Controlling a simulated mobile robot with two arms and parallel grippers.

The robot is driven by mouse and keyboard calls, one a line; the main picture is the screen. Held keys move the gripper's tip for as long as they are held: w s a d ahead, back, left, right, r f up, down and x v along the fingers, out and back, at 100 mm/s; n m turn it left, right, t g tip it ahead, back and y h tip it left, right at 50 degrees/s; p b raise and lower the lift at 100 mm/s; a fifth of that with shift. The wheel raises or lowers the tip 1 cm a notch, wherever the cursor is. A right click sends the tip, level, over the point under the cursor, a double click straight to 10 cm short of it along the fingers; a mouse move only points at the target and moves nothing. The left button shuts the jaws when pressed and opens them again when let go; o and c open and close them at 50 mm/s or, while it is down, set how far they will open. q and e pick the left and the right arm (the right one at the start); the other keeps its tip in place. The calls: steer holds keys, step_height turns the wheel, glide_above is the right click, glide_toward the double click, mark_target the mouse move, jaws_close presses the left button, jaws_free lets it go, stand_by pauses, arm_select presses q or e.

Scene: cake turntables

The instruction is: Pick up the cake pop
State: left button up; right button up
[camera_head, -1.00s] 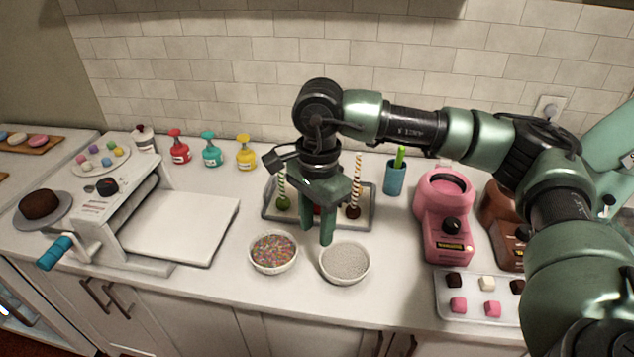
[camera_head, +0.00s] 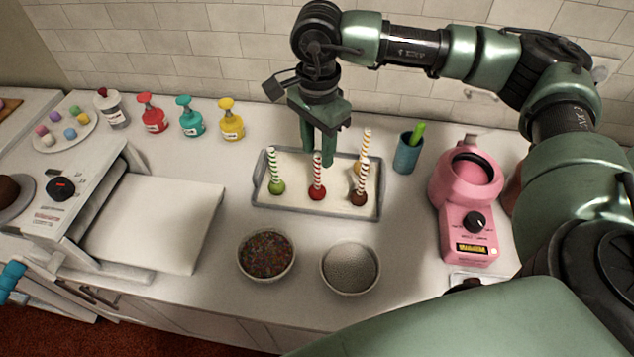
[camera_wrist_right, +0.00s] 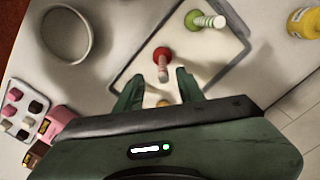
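My right gripper (camera_head: 318,156) points down over the tray, at the top of the red pop's striped stick. In the right wrist view the gripper (camera_wrist_right: 158,82) is open, and the red pop (camera_wrist_right: 161,54) has its stick end between the fingertips, apart from both. My left gripper is not in view.
A bowl of sprinkles (camera_head: 266,254) and a bowl of pale beads (camera_head: 350,267) stand in front of the tray. A teal cup (camera_head: 407,156) and a pink machine (camera_head: 467,215) are to the right. Colored bottles (camera_head: 191,118) and a white sheet machine (camera_head: 155,220) are to the left.

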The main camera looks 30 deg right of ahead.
mark_target(318, 154)
steer(key=f, duration=0.1)
steer(key=f+p, duration=0.1)
steer(key=f, duration=0.1)
steer(key=f+p, duration=0.1)
steer(key=shift+w+d+f, duration=0.1)
steer(key=shift+w+f, duration=0.2)
steer(key=shift+f, duration=0.4)
jaws_close()
stand_by(0.8)
